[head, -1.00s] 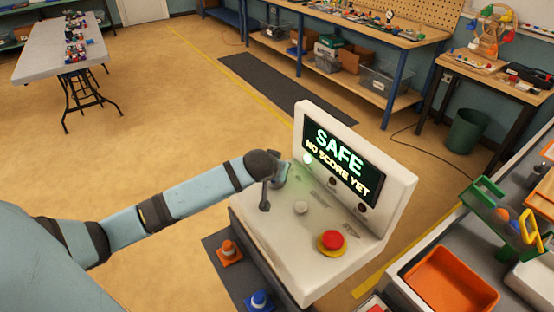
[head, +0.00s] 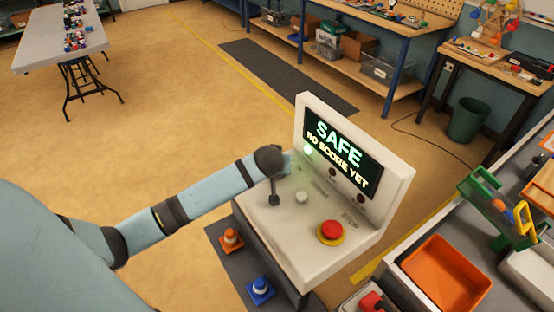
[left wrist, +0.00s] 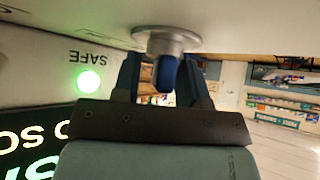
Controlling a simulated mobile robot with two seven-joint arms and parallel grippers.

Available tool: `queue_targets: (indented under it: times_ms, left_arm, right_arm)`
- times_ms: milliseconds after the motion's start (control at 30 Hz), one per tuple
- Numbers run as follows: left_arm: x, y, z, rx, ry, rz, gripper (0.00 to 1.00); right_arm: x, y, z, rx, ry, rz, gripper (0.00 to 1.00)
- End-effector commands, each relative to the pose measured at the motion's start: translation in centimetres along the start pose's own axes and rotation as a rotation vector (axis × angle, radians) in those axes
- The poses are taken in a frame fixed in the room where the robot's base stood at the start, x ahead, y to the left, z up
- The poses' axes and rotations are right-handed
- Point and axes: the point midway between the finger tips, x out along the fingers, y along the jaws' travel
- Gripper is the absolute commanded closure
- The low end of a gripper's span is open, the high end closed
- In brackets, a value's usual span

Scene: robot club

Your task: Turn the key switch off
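The white console (head: 305,260) stands on the floor, its screen (head: 342,153) reading "SAFE" and "NO SCORE YET". A green lamp (head: 308,150) glows there; it also glows in the left wrist view (left wrist: 89,81), beside a "SAFE" label. The blue key (left wrist: 166,73) sticks out of a round silver collar (left wrist: 166,40). My left gripper (left wrist: 165,78) has one finger on each side of the key. A gap shows on the key's left, so the fingers look not clamped. In the head view my left wrist hides the key. My right gripper is not in view.
A dark lever (head: 273,194), a pale button (head: 301,197) and a red button (head: 331,231) on a yellow base are on the console's top. A bench with an orange tray (head: 440,272) is at right.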

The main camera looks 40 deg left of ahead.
Motion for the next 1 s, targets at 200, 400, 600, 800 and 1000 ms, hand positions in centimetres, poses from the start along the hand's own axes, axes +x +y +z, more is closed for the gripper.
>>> queue_targets:
  times_ms: [200,400,600,800,1000]
  left_arm:
    - [-0.1,0.0,-0.3,-0.002,0.007,0.001,0.6]
    - [-1.2,0.0,-0.4,-0.002,0.01,0.003,0.6]
    - [-5.2,0.0,-0.3,-0.003,0.01,0.005,0.6]
    - [-9.8,0.0,-0.2,-0.003,0.009,0.004,0.6]
    - [-12.8,0.0,-0.1,-0.002,0.007,0.002,0.6]
  right_arm:
    - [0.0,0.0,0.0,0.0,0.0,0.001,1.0]
    - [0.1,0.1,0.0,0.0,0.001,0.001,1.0]
    - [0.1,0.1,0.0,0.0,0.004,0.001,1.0]
    - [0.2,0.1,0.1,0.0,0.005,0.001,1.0]
    - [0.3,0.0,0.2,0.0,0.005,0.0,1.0]
